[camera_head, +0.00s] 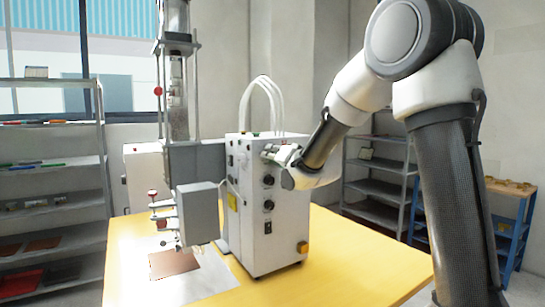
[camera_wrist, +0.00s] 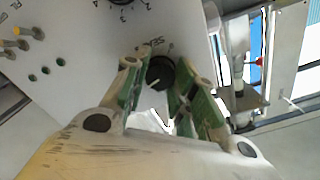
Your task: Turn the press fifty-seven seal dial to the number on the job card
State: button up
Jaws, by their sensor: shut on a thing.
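The white control box (camera_head: 256,215) stands upright on the yellow table, with several black dials down its front. My gripper (camera_head: 273,152) is at the upper part of this front, above two other dials (camera_head: 268,180). In the wrist view a round black dial (camera_wrist: 160,71) with a white pointer mark sits between the green-padded fingers of my gripper (camera_wrist: 157,80). The fingers are shut on the dial.
A press column (camera_head: 180,95) and grey head stand left of the box, with a brown sheet (camera_head: 174,263) on a plate below. White hoses (camera_head: 262,92) arch above the box. The table (camera_head: 352,262) is clear at the right. Shelves (camera_head: 45,190) stand behind on both sides.

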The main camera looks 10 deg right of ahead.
jog(key=shift+r+m, duration=0.15)
jog(key=shift+m, duration=0.45)
jog(key=shift+d, duration=0.1)
